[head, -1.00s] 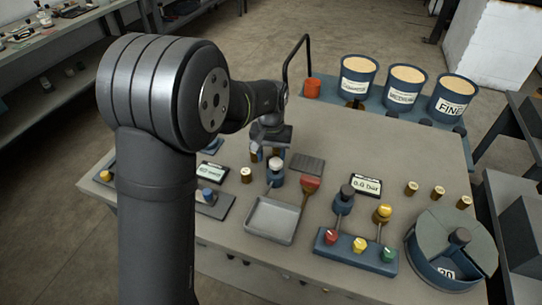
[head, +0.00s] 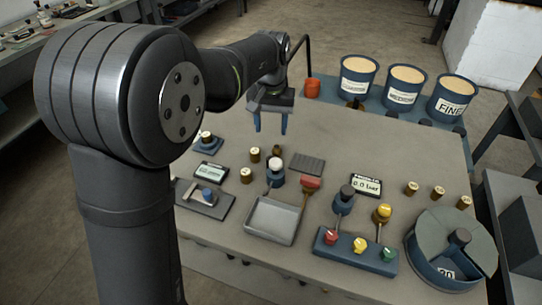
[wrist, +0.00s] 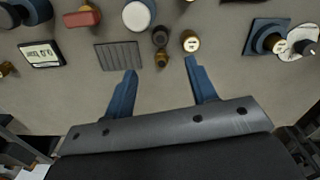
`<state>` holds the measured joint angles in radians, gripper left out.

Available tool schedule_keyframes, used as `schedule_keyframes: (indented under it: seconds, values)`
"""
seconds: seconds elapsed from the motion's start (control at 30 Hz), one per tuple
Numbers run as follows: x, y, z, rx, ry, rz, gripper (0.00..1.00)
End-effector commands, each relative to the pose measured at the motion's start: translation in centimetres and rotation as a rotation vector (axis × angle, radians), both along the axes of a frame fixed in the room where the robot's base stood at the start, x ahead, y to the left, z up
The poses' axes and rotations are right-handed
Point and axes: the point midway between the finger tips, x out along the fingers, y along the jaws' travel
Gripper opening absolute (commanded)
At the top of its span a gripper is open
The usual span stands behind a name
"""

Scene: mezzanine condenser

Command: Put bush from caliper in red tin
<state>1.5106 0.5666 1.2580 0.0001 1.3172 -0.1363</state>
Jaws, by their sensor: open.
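My gripper (head: 270,122) is open and empty, held above the far side of the bench with its blue fingers pointing down. In the wrist view a brass bush (wrist: 162,58) shows just beyond and between the fingertips (wrist: 160,70). In the head view a dark-topped bush (head: 277,151) stands below the gripper, and another bush (head: 255,154) stands to its left.
A bush sits on a blue pad (head: 207,141) at left. A white-topped knob (head: 276,166), a grey pan (head: 270,220) and a ridged mat (head: 307,164) are near the middle. Blue tubs (head: 357,80) stand at the back. A dark bent pipe (head: 308,50) rises by the tin.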

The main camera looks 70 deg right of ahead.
Motion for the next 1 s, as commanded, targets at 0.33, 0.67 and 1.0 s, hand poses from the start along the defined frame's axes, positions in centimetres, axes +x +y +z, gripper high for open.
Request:
schedule_keyframes:
  seconds: [0.33,0.67,1.0]
  values:
    - [0.6,-0.1,4.6,-0.006,0.000,0.001,0.52]
    - [0.6,0.1,0.7,0.004,0.001,0.000,0.52]
    - [0.5,0.0,-5.9,0.002,0.000,0.000,0.52]
